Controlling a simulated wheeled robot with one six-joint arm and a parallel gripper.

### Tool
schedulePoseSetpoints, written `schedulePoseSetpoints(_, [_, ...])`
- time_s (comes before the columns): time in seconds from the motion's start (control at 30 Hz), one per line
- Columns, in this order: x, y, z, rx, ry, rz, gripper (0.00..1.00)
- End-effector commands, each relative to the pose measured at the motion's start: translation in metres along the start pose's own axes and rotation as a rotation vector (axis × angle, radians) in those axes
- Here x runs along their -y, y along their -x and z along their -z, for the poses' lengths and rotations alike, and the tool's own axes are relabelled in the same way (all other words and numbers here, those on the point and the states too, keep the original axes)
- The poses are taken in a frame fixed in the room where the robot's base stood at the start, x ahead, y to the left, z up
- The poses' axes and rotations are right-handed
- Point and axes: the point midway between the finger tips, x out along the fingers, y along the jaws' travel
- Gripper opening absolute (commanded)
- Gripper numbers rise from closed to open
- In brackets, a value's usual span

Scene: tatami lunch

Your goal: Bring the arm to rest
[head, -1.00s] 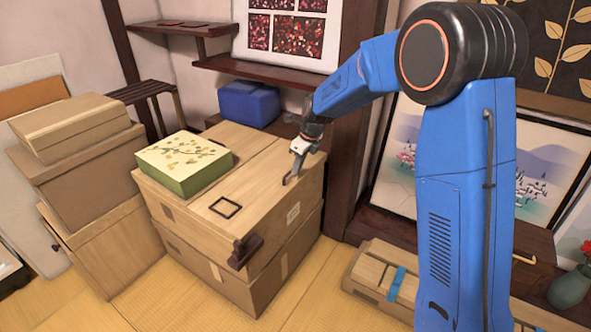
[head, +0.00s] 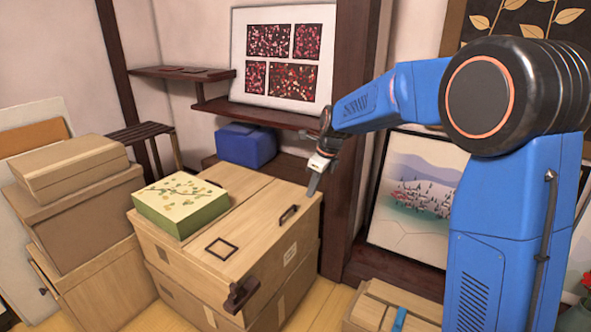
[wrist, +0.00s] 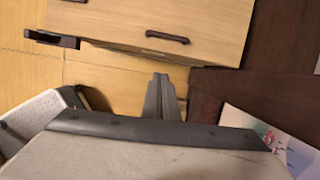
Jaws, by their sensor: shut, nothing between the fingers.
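My gripper (head: 314,186) hangs from the end of my blue arm in the head view, pointing down. It is shut and empty, with its fingers together. It is at the right edge of the wooden chest (head: 262,208), near a dark handle (head: 289,214) on the chest's top; I cannot tell whether it touches the chest. In the wrist view my closed fingers (wrist: 161,97) show below the chest (wrist: 205,18) and its dark handle (wrist: 167,36).
A green box with a floral lid (head: 181,204) sits on the chest. Stacked boxes (head: 75,210) stand at the left. A blue box (head: 246,145) is behind, under a dark shelf (head: 262,115). A framed landscape (head: 416,192) leans behind my arm. Tatami floor lies in front.

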Motion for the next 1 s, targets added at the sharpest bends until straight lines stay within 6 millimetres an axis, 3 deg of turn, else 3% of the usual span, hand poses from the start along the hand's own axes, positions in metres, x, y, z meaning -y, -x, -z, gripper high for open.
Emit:
schedulePoseSetpoints(0.3, [-0.041, 0.069, 0.065, -0.013, 0.407, 0.06, 0.0])
schedulePoseSetpoints(0.5, [-0.074, 0.104, 0.112, -0.041, 0.7, 0.097, 0.0])
schedulePoseSetpoints(0.7, [-0.11, 0.13, 0.161, -0.082, 0.99, 0.128, 0.0])
schedulePoseSetpoints(1.0, [-0.166, 0.152, 0.234, -0.17, 1.421, 0.157, 0.0])
